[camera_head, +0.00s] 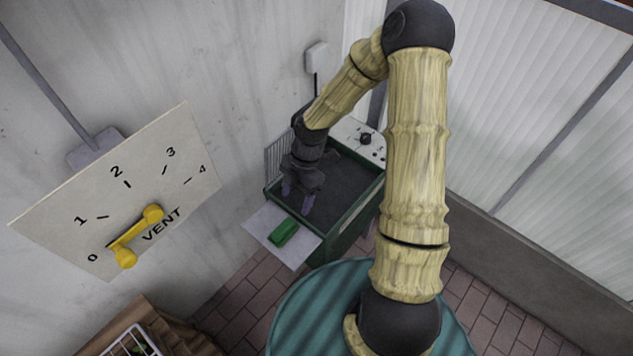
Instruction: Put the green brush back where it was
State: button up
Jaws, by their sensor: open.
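The green brush (283,232) is a small green block lying on a pale flat shelf (262,222) at the front left of a green box-shaped unit. My arm hides part of the unit's right side.
The green unit (345,215) has a dark recessed top and a white panel with a knob (366,139) at its back. A VENT board (120,195) with a yellow lever (136,236) is on the left. A white wire basket (131,343) stands at the lower left.

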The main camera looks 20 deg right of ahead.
jog(key=s+d+r+m+t+h, duration=0.1)
jog(key=s+d+r+m+t, duration=0.1)
jog(key=r+m, duration=0.6)
jog(key=s+d+r+m+t+h, duration=0.2)
jog(key=s+r+m, duration=0.4)
jog(key=m, duration=0.9)
jog(key=shift+s+d+r+t, duration=0.2)
jog(key=shift+d+r+t, duration=0.3)
jog(key=shift+d+r, duration=1.1)
jog(key=shift+a+r, duration=0.2)
